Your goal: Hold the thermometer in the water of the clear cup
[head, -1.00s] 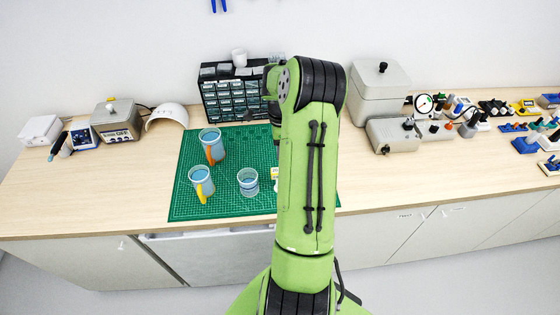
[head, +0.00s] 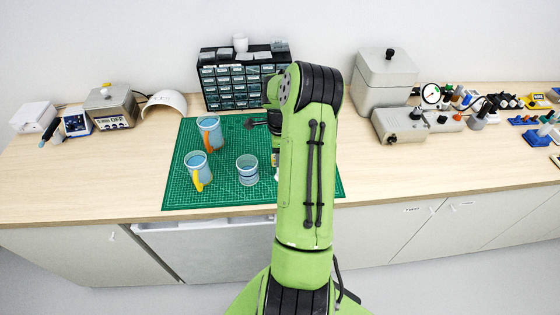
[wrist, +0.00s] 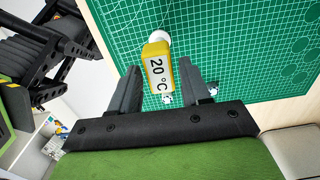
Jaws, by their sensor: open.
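The thermometer, a yellow block with a "20 °C" display (wrist: 158,72) and a white round end, lies between my gripper's fingers (wrist: 160,66) in the wrist view. The fingers are open, with the thermometer between them; I cannot tell if they touch it. In the head view a sliver of the thermometer (head: 275,158) shows beside my arm, which hides most of it. A dark part of my gripper (head: 256,124) shows left of the arm. The clear cup (head: 247,172), without a handle, stands on the green mat and holds bluish water.
A mug with an orange handle (head: 210,133) and one with a yellow handle (head: 198,170) stand left of the clear cup on the green mat (head: 225,199). A drawer cabinet (head: 235,82) stands behind. The mat's front left is clear.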

